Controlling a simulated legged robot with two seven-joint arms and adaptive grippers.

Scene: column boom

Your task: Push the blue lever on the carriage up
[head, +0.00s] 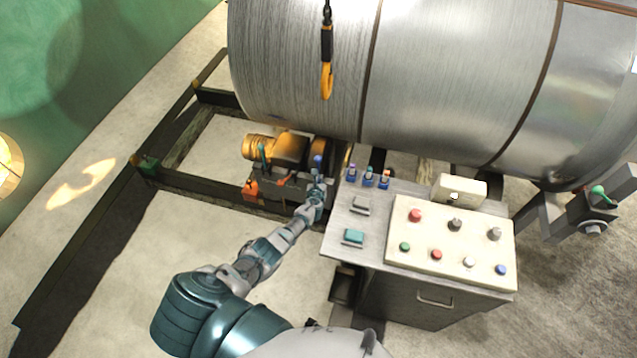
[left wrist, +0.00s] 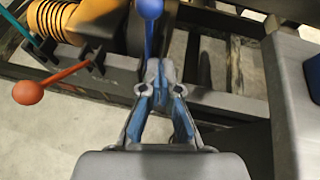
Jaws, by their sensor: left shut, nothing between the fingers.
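The blue lever (head: 318,162) stands on the carriage (head: 272,192), below the big metal drum. In the left wrist view, its round blue knob (left wrist: 149,8) and blue shaft rise just beyond my fingertips. My left gripper (head: 318,184) is shut and empty, with its tips close to the lever's lower part. In the left wrist view, the left gripper's tips (left wrist: 160,68) overlap the foot of the shaft. I cannot tell whether they touch it. My right gripper is not in view.
A red-knobbed lever (left wrist: 28,92) and a teal lever (head: 262,153) stand left of the blue one. The control desk (head: 340,235) stands close on the right. Dark rails (head: 85,235) run at left.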

